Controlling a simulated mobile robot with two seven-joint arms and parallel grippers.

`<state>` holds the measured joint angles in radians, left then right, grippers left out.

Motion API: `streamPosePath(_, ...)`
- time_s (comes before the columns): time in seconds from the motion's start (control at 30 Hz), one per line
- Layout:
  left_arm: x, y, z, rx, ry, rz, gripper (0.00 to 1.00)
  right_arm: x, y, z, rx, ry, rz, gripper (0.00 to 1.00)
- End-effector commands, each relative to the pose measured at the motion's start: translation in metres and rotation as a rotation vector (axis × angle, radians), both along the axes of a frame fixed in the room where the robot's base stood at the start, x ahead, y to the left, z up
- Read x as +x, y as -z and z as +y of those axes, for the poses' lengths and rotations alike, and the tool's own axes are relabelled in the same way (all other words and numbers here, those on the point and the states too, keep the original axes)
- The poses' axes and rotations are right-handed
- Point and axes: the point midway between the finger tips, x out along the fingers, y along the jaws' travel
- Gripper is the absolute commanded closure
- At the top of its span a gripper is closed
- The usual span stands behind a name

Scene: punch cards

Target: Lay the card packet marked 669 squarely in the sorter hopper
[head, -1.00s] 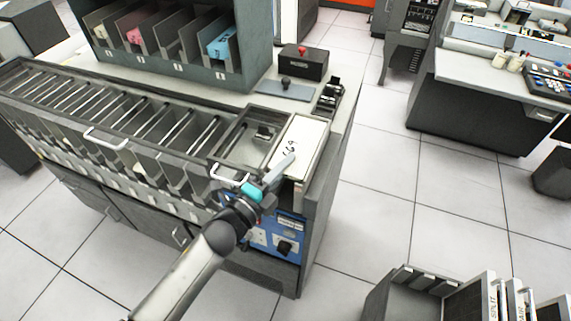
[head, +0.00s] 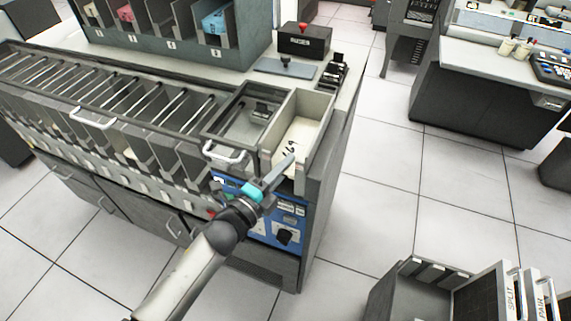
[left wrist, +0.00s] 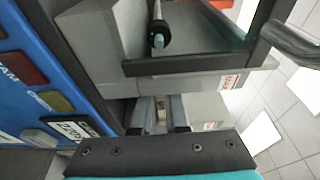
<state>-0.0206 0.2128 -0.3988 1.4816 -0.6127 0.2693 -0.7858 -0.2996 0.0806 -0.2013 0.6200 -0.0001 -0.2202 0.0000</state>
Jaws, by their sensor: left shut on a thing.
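The card packet marked 669 (head: 299,136) is white, with its number upright-facing near its front end. It sits inside the cream, open-topped sorter hopper (head: 324,128) at the right end of the sorter, below the rim at the near half. The bare inside of the hopper shows beyond it. My left gripper (head: 283,169) is at the hopper's front end, shut on the packet's near end. In the left wrist view the fingers are partly hidden and I cannot make out the packet clearly. Whether the packet lies flat is unclear. My right gripper is not in view.
A framed glass cover with a handle (head: 223,153) adjoins the hopper on the left. A blue control panel (head: 262,222) is below. A black box with a red button (head: 304,40) stands behind. A grey cart (head: 415,290) stands at lower right; the floor between is clear.

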Motion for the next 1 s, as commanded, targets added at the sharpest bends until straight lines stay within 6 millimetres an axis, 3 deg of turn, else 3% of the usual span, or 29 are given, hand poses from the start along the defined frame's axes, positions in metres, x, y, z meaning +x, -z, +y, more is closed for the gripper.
streamPosePath(0.43,0.0003,0.0067,-0.0001,-0.001,0.0,-0.002,1.0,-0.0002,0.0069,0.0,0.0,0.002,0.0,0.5)
streamPosePath(0.47,0.0003,0.0067,-0.0001,-0.001,0.0,-0.002,0.85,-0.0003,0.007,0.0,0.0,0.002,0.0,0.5)
streamPosePath(0.73,0.0002,0.007,0.0,-0.001,0.0,-0.002,0.54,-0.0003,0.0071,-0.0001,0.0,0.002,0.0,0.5)
streamPosePath(1.0,-0.0005,0.0081,0.0005,0.001,-0.001,0.001,0.53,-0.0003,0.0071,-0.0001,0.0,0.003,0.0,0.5)
